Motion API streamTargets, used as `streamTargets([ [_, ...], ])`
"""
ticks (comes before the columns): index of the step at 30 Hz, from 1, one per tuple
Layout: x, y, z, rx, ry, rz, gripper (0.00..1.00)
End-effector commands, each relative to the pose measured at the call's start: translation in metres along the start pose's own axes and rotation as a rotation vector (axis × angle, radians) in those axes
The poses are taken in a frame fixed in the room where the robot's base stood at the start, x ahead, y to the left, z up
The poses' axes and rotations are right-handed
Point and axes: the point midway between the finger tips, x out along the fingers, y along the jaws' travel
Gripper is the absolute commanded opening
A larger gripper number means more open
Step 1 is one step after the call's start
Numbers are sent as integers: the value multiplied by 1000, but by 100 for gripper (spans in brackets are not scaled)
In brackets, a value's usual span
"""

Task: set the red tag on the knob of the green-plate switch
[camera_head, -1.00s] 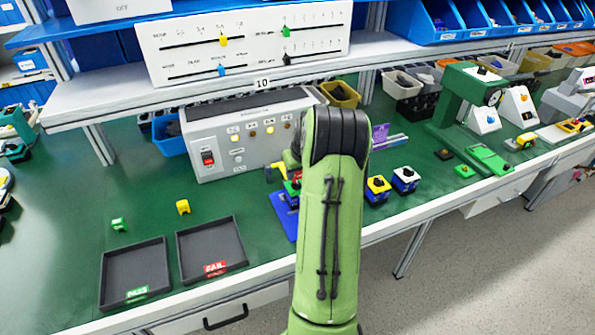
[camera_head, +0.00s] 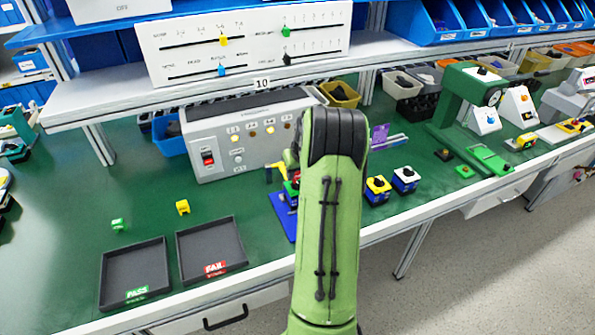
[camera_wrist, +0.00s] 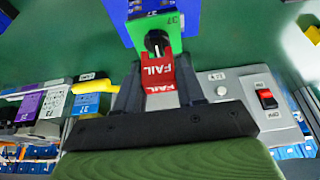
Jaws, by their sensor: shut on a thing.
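The green-plate switch (camera_wrist: 175,44) is at the top middle of the wrist view, on a blue base, with a black knob (camera_wrist: 157,41) on its face. The red tag (camera_wrist: 158,84), marked FAIL, sits between the two fingers of my gripper (camera_wrist: 158,76), which is shut on it. The tag's upper edge is right by the lower edge of the knob; whether they touch I cannot tell. In the head view my arm hides the gripper and most of the switch.
A blue-and-yellow switch (camera_head: 378,189) and a blue-and-white switch (camera_head: 405,179) stand right of my arm. A grey control box (camera_head: 215,145) stands behind. A PASS tray (camera_head: 133,262), a FAIL tray (camera_head: 207,240), a yellow tag (camera_head: 182,207) and a green tag (camera_head: 118,225) lie left.

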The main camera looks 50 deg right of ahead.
Motion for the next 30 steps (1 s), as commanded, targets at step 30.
streamTargets([
  [30, 22, 0, 9, 0, -1, 1, 45],
])
